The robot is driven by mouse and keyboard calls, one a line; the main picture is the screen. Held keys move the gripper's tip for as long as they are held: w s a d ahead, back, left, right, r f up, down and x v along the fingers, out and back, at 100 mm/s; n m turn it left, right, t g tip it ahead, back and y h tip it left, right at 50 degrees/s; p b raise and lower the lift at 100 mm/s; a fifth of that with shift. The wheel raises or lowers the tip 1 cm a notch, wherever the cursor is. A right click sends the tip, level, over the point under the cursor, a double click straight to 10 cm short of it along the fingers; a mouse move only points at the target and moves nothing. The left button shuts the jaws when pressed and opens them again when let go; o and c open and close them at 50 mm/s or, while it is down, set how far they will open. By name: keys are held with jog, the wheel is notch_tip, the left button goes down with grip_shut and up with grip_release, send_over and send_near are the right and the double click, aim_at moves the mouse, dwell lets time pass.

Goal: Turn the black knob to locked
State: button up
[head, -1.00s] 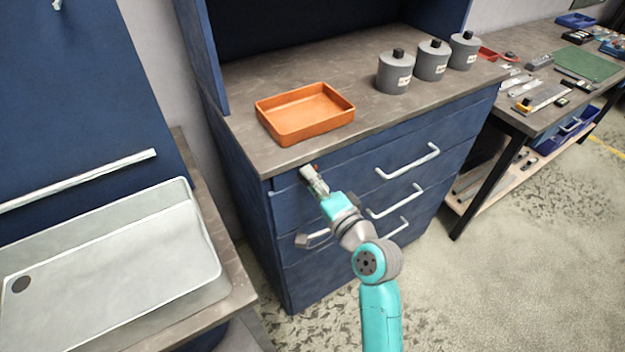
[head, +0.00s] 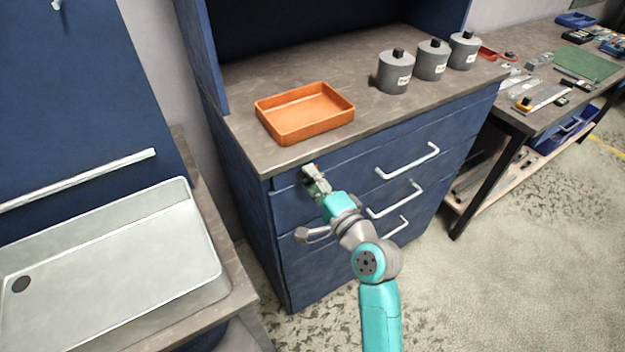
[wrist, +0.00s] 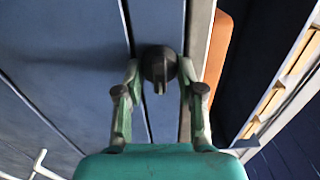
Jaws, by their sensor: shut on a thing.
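The black knob (wrist: 158,66) shows in the wrist view on the blue drawer front, near the edge of the worktop. It is round, with a raised bar that points toward the bottom of that view. My gripper (wrist: 160,74) has one finger on each side of the knob and is shut on it. In the head view, my gripper (head: 312,178) is at the upper left of the cabinet front, and it hides the knob there. No locked marking can be read in either view.
The blue cabinet has several drawers with pale handles (head: 408,161) to the right of my gripper. An orange tray (head: 305,134) and grey canisters (head: 394,78) stand on the worktop (head: 245,125). A pale sink (head: 110,260) is at the left.

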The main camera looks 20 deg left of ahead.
jog(key=o, duration=1.1)
jog(key=shift+o, duration=0.2)
jog(key=v, duration=1.2)
